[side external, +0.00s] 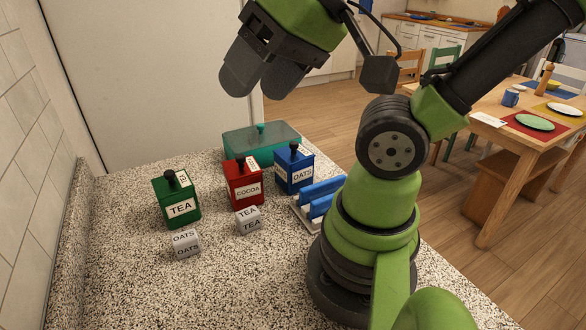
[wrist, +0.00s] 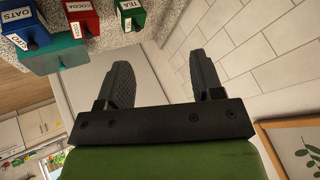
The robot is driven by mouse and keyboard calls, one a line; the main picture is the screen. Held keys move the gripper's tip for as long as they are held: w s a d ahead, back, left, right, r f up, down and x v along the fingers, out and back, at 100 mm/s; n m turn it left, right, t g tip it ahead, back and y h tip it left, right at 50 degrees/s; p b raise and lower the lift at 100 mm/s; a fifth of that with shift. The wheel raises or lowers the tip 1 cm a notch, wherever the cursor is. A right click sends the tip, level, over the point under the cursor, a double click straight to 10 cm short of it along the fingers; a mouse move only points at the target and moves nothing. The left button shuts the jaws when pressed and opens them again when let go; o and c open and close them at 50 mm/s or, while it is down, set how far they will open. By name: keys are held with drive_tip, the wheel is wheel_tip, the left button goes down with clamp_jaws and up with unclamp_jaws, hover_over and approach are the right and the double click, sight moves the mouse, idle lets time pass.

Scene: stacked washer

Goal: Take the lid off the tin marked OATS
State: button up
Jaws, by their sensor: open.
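The blue tin marked OATS (side external: 295,174) stands on the speckled counter with its lid on, a dark knob on top. In the wrist view the OATS tin (wrist: 28,30) is at the top left corner, partly cut off. My gripper (side external: 262,88) is open and empty, high above the counter and well above the tins. Its two dark fingers (wrist: 160,80) stand apart in the wrist view with nothing between them.
A red COCOA tin (side external: 244,187) stands left of OATS, a green TEA tin (side external: 177,203) further left. Cubes labelled OATS (side external: 186,244) and TEA (side external: 249,221) lie in front. A teal box (side external: 250,143) is behind; a blue-barred rack (side external: 318,196) stands right, near my base.

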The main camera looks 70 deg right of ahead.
drive_tip(key=o, duration=0.6)
drive_tip(key=shift+o, duration=0.2)
drive_tip(key=m+g+h, duration=0.1)
drive_tip(key=m+g, duration=0.2)
drive_tip(key=g, duration=0.5)
approach(294, 142)
drive_tip(key=w, duration=0.1)
drive_tip(key=f, duration=0.3)
drive_tip(key=a+f, duration=0.1)
drive_tip(key=shift+s+f, duration=0.25)
drive_tip(key=shift+s, duration=0.05)
drive_tip(key=shift+s+f, duration=0.2)
drive_tip(key=shift+f, duration=0.8)
drive_tip(key=shift+s+f, duration=0.2)
drive_tip(key=shift+f, duration=0.8)
drive_tip(key=shift+s+f, duration=0.2)
drive_tip(key=shift+f, duration=0.75)
